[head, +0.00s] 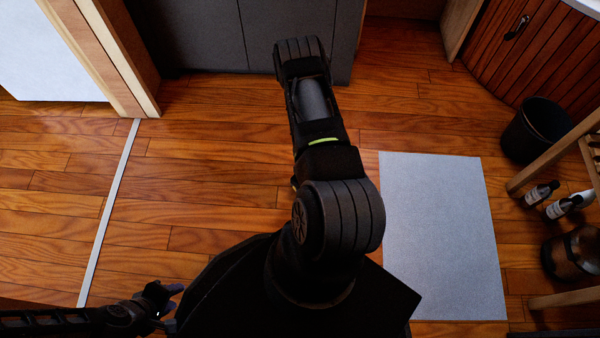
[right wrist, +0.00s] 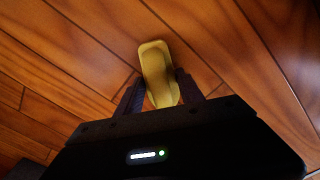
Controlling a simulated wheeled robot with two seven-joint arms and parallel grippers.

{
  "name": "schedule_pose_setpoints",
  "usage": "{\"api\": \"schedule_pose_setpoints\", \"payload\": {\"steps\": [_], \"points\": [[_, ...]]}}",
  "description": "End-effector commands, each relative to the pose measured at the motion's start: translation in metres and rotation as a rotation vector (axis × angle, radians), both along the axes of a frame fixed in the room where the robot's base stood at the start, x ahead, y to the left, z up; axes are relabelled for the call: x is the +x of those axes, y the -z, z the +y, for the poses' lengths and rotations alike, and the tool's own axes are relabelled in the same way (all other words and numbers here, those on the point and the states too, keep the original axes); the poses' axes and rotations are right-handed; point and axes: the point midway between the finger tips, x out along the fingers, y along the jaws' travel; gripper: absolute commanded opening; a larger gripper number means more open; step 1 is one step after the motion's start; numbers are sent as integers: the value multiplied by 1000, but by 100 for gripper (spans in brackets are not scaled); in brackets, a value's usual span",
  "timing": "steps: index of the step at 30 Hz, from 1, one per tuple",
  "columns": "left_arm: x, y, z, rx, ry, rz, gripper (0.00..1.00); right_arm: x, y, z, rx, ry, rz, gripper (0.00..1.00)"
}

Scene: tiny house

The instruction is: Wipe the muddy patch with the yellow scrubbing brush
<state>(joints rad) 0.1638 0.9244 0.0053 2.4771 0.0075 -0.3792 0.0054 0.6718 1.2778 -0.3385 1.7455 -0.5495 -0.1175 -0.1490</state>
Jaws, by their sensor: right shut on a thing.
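The yellow scrubbing brush (right wrist: 158,66) is in my right gripper (right wrist: 160,92), held between its two fingers over wooden floorboards in the right wrist view. The brush's smooth yellow back shows; its bristles are hidden. I cannot tell whether it touches the floor. In the head view my right gripper is hidden behind my dark arm links. My left gripper (head: 168,303) is at the lower left of the head view, dark and partly seen, with nothing clearly in it; its opening cannot be made out. I see no muddy patch in either view.
A grey mat (head: 440,235) lies on the wooden floor at right. A black bin (head: 535,130), bottles (head: 541,193) and a wooden stand (head: 545,165) are at far right. Dark cabinets (head: 200,35) stand at the back. Floor at left is clear, crossed by a pale strip (head: 108,215).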

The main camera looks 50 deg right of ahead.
Motion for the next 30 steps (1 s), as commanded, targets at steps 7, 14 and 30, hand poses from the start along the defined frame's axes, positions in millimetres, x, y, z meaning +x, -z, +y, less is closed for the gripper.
{"api": "schedule_pose_setpoints", "payload": {"steps": [7,14,30], "points": [[0,0,0,0,0,0,36,-4,0,-1,1,0,3,0],[0,0,0,0,0,0,36,-6,0,-3,0,0,1,0],[0,1,0,0,0,0,36,-30,-3,-22,0,-2,-3,0]]}}
